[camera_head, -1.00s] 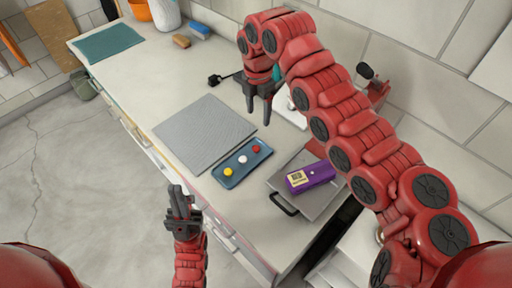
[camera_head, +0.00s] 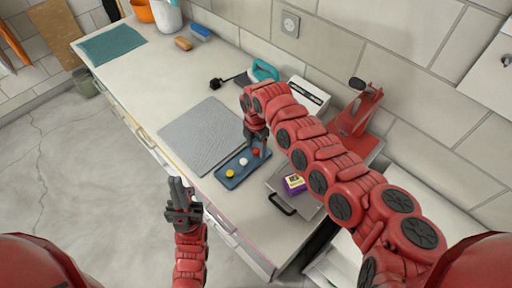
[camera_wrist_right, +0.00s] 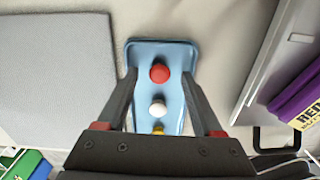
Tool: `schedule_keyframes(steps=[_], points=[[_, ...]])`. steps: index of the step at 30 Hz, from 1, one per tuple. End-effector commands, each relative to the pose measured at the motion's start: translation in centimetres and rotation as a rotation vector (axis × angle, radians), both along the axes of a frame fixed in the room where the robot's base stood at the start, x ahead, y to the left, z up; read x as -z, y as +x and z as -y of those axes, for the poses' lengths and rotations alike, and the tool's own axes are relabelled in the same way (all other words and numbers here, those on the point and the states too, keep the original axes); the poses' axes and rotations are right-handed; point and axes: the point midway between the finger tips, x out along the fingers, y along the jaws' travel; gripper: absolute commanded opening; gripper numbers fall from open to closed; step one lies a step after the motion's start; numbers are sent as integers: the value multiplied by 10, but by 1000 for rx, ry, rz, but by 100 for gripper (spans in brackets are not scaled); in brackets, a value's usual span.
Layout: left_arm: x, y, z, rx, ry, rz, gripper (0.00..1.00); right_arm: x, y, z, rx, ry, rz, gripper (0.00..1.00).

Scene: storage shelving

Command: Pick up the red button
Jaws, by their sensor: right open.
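The red button (camera_head: 255,152) sits at the far end of a small blue tray (camera_head: 229,183), in line with a white button (camera_head: 244,161) and a yellow button (camera_head: 230,173). In the right wrist view the red button (camera_wrist_right: 159,72) lies between my right gripper's (camera_wrist_right: 159,75) two open fingers, near their tips. The gripper is above the tray and holds nothing. In the head view my right gripper (camera_head: 257,150) is over the tray's far end. My left gripper (camera_head: 180,183) is off the counter's front edge, away from the tray; its fingers look close together and hold nothing visible.
A grey mat (camera_head: 203,135) lies left of the tray. A grey lidded case (camera_head: 283,188) with a purple box (camera_head: 294,184) stands to the right. A white box (camera_head: 308,95), a teal-handled tool (camera_head: 264,70) and a red device (camera_head: 355,115) are near the wall.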

Motion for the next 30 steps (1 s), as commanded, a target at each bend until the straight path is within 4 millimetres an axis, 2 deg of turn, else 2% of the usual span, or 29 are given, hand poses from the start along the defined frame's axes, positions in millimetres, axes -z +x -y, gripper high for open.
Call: schedule_keyframes(steps=[8,18,20,30], points=[[-1,0,0,0,0,0,0,6,0,0,0,1,2,68],[-1,0,0,0,0,0,0,5,0,0,0,1,1,9],[-1,0,0,0,0,0,0,5,0,0,0,1,1,0],[-1,0,0,0,0,0,0,5,0,0,0,1,1,0]])
